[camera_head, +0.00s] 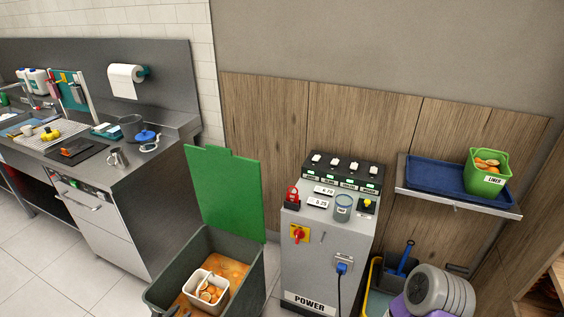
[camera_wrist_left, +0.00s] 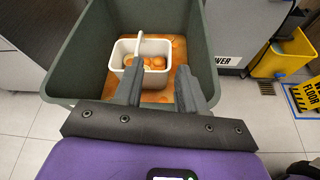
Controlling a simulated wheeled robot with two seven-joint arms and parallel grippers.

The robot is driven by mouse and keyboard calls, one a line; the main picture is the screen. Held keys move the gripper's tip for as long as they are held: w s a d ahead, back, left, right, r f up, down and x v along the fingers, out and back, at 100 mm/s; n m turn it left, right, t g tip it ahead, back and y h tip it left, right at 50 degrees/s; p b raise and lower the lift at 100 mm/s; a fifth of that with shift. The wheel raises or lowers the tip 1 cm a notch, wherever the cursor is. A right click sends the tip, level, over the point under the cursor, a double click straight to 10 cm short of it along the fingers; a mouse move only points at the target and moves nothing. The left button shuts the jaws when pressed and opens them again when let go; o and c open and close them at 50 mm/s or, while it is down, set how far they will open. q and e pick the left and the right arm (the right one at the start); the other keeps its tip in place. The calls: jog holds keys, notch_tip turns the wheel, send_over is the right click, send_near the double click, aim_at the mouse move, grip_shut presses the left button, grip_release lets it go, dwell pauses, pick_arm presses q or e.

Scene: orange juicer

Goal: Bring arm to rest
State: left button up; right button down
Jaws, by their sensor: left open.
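My left gripper (camera_wrist_left: 160,78) shows in the left wrist view with its two dark fingers apart and nothing between them. It is over the near side of an open dark green bin (camera_wrist_left: 85,50). In the bin, beyond the fingertips, a small white bucket (camera_wrist_left: 127,46) holds orange pieces. I cannot tell whether the fingers touch the bucket. In the head view the bin (camera_head: 247,290) has its bright green lid (camera_head: 225,190) raised, and the white bucket (camera_head: 193,284) sits inside on an orange layer. My right gripper is out of view.
A grey power cabinet (camera_head: 323,262) stands right of the bin. A steel counter (camera_head: 150,170) is at left. A wall shelf (camera_head: 460,204) at right holds a blue tray (camera_head: 430,174) and a green liner bucket (camera_head: 486,182). A yellow mop bucket (camera_wrist_left: 275,55) stands right of the bin.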

pick_arm(q)
jog(key=s+d+f+m+g+h+b, duration=0.15)
jog(key=s+d+m+g, duration=0.25)
jog(key=d, duration=0.5)
jog(key=s+d+f+m+g+h+b, duration=0.1)
jog(key=s+d+f+m+g+h, duration=0.3)
jog(key=d, duration=0.4)
jog(key=s+d+f+m+g+y+b, duration=0.1)
jog(key=s+d+m+g+y+b, duration=0.1)
jog(key=s+d+m, duration=0.2)
jog(key=s+d+f+m+g+y+b, duration=0.1)
jog(key=s+d+m+g+y+b, duration=0.1)
jog(key=s+m, duration=0.8)
jog(key=d+m+y, duration=0.1)
jog(key=d+m, duration=0.1)
jog(key=m, duration=0.3)
jog(key=shift+s+d+y, duration=0.25)
jog(key=shift+s+y, duration=0.1)
jog(key=shift+s, duration=0.05)
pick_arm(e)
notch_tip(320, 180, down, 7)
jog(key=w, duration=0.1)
